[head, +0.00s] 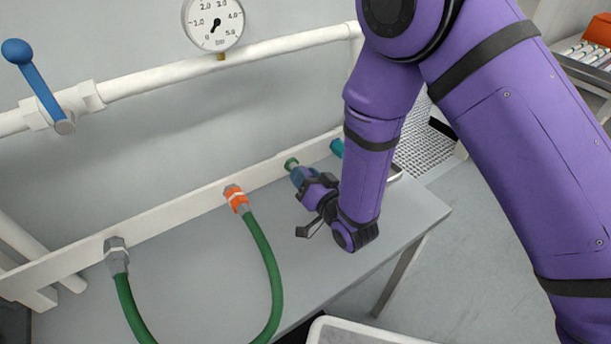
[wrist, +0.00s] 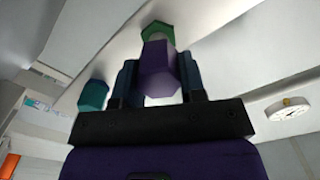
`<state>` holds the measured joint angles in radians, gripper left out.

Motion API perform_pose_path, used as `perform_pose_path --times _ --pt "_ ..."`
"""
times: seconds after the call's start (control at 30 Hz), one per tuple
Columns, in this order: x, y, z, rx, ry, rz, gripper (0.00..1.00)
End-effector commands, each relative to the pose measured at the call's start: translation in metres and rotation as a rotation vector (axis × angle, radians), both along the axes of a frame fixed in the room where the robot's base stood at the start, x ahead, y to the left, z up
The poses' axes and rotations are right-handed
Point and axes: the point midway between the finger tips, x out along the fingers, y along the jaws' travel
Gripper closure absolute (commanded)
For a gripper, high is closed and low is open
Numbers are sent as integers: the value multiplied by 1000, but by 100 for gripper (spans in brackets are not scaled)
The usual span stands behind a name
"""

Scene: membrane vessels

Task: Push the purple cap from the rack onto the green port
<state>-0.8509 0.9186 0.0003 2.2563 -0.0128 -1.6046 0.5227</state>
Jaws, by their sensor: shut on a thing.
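The purple cap (wrist: 159,66) is between my gripper's blue fingers in the wrist view. My gripper (wrist: 160,82) is shut on it; in the head view my gripper (head: 302,178) is at the white rail. In the head view the green port (head: 291,163) shows on the rail just past the fingertips. The rack is not clearly visible.
A teal fitting (head: 337,147) is on the rail right of the green port. An orange connector (head: 236,197) and a grey connector (head: 116,255) hold a green hose (head: 272,270) to the left. The grey bench top (head: 330,262) below my gripper is clear.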

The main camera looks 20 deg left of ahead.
Motion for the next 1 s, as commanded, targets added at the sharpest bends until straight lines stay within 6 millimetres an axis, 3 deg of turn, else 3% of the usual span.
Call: perform_pose_path --times 1.0 --pt "12 14 0 1 1 0 91"
